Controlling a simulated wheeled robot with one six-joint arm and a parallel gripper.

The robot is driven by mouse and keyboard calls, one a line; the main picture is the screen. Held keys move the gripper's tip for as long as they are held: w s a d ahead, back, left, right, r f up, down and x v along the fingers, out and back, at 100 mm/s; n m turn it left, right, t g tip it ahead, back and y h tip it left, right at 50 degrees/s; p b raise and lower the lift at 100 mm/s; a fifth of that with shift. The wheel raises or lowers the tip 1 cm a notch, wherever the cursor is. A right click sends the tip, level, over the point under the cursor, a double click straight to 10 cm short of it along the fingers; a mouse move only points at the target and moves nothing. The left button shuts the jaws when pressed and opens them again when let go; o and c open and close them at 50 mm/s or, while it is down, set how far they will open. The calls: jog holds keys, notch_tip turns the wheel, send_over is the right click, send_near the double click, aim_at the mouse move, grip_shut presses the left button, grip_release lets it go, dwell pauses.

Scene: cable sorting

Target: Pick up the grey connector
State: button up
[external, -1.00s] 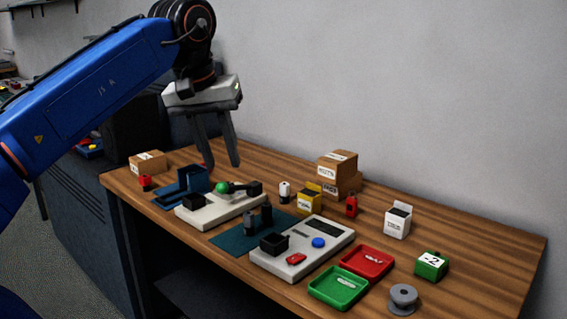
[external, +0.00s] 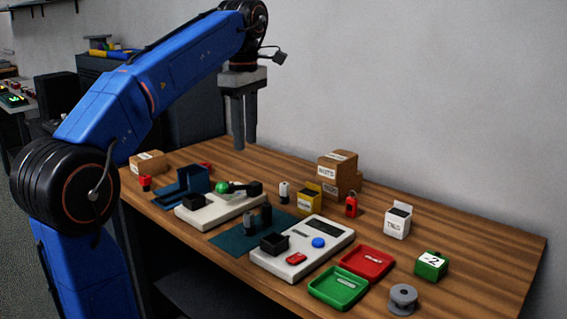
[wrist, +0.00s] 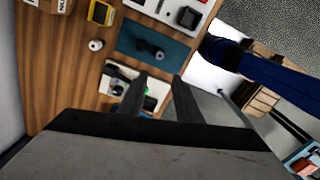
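Two small dark grey pieces stand close together on the teal mat, a nearer one (external: 249,224) and a farther one (external: 266,215). I cannot tell which is the grey connector. In the wrist view a dark grey piece (wrist: 150,49) shows on the teal mat (wrist: 178,57). My gripper (external: 245,142) hangs in the air above the back of the table, pointing down, well above and behind the mat. In the wrist view its two fingers (wrist: 160,82) are apart with nothing held between them.
A white device with a green knob (external: 222,187) stands left of the mat, and a white box with a blue button (external: 318,242) right of it. A red tray (external: 367,263), green tray (external: 338,287) and grey spool (external: 403,298) are at the right. Cartons (external: 338,168) stand at the back.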

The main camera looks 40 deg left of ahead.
aim_at(248, 213)
notch_tip(248, 213, down, 22)
jog(key=shift+f, duration=0.2)
grip_shut()
dwell(0.9)
